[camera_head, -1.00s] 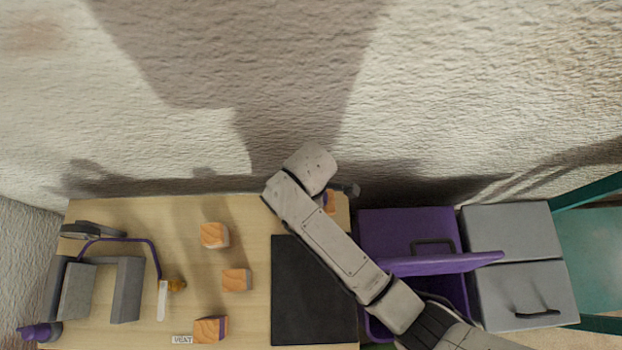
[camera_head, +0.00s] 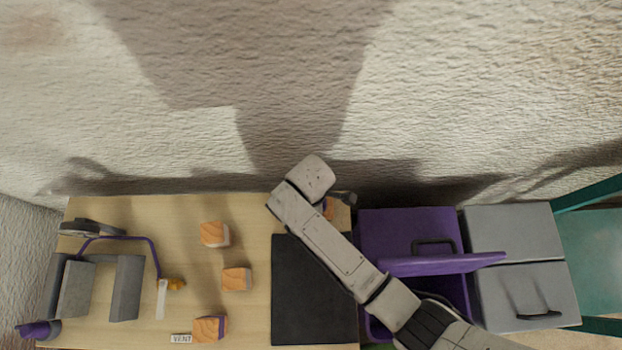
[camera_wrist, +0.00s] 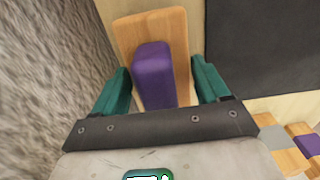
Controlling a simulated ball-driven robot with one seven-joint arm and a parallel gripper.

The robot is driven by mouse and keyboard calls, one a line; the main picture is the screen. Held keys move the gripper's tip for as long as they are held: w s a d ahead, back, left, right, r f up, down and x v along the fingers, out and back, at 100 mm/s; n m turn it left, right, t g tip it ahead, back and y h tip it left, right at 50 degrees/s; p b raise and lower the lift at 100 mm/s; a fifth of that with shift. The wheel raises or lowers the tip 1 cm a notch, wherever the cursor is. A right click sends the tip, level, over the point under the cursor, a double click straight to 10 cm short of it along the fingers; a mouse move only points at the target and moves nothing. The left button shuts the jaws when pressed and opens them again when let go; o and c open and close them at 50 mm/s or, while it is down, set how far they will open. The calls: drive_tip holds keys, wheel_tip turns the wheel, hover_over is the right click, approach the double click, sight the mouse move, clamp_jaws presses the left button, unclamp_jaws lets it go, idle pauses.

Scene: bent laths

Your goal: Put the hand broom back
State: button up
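My gripper (camera_wrist: 160,66) is open in the wrist view, with one teal finger on each side of a purple upright block (camera_wrist: 153,75). Gaps show between the fingers and the block. The block stands on a flat wooden board (camera_wrist: 165,22); I cannot tell for sure whether this piece is the hand broom. In the head view my arm mostly hides it, and only a bit of wood and purple (camera_head: 328,208) shows at the table's far right corner. No bristles show, and nothing else is clearly a hand broom.
On the table (camera_head: 110,208) lie a black mat (camera_head: 300,310) and several wooden blocks (camera_head: 214,234). Grey blocks with a purple pipe (camera_head: 153,250) stand at the left. A purple bin (camera_head: 385,230) and grey drawers (camera_head: 510,235) are at the right. A rough wall rises behind.

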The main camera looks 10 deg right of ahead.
drive_tip(key=o, duration=0.3)
wheel_tip(320, 180, up, 12)
drive_tip(key=shift+r+p, duration=0.2)
drive_tip(key=shift+p, duration=0.35)
drive_tip(key=s+d+r+m, duration=0.1)
drive_tip(key=s+d+m, duration=0.6)
drive_tip(key=d, duration=0.4)
drive_tip(key=s+d+r+m+t, duration=0.1)
drive_tip(key=s+d+m, duration=0.7)
drive_tip(key=d, duration=0.3)
drive_tip(key=shift+s+r+m, duration=0.3)
drive_tip(key=shift+m, duration=0.4)
